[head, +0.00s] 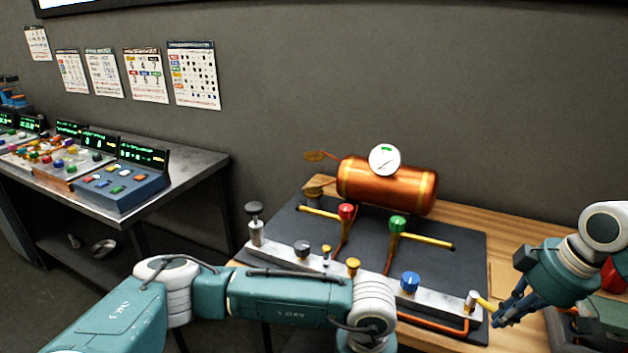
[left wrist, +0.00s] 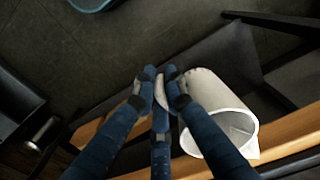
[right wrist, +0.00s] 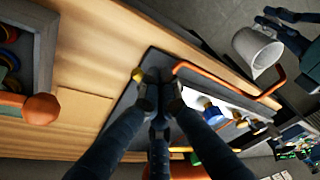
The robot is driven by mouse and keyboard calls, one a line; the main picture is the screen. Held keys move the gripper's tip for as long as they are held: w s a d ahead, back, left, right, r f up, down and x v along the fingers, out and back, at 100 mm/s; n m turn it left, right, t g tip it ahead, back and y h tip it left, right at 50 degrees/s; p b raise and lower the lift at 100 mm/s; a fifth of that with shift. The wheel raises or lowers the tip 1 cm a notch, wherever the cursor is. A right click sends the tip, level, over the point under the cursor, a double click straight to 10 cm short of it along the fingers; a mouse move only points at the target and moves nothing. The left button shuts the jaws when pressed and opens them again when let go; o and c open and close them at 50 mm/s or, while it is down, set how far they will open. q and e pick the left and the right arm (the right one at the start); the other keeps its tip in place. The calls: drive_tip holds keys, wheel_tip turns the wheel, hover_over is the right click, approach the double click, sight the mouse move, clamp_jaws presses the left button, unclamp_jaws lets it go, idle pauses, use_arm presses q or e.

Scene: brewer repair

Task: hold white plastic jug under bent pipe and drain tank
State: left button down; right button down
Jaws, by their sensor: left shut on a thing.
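The white plastic jug (left wrist: 205,88) is in the left wrist view, its open mouth toward the lower right. My left gripper (left wrist: 160,88) is shut on its handle. The jug (right wrist: 258,50) also shows in the right wrist view, its mouth close to the orange bent pipe's end (right wrist: 281,72); I cannot tell whether it is directly beneath. The bent pipe (head: 435,322) runs along the panel's front. The copper tank (head: 395,187) with a round gauge stands at the back. My right gripper (head: 500,315) has its fingertips beside a yellow lever (head: 485,303); whether they grip anything is unclear.
The dark panel (head: 325,225) carries red, green and blue valve knobs on a wooden bench (head: 460,215). A tray with parts (right wrist: 45,60) is at the bench's right end. A metal table (head: 200,165) with control boxes stands at left.

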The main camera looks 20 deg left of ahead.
drive_tip(key=shift+w+d, duration=0.1)
drive_tip(key=shift+w, duration=0.05)
drive_tip(key=shift+w+d, duration=0.3)
drive_tip(key=shift+w, duration=0.15)
drive_tip(key=shift+w+d, duration=0.3)
drive_tip(key=shift+w, duration=0.2)
drive_tip(key=shift+w+d, duration=0.15)
drive_tip(key=shift+w, duration=0.15)
drive_tip(key=shift+s, duration=0.55)
drive_tip(key=shift+r, duration=0.1)
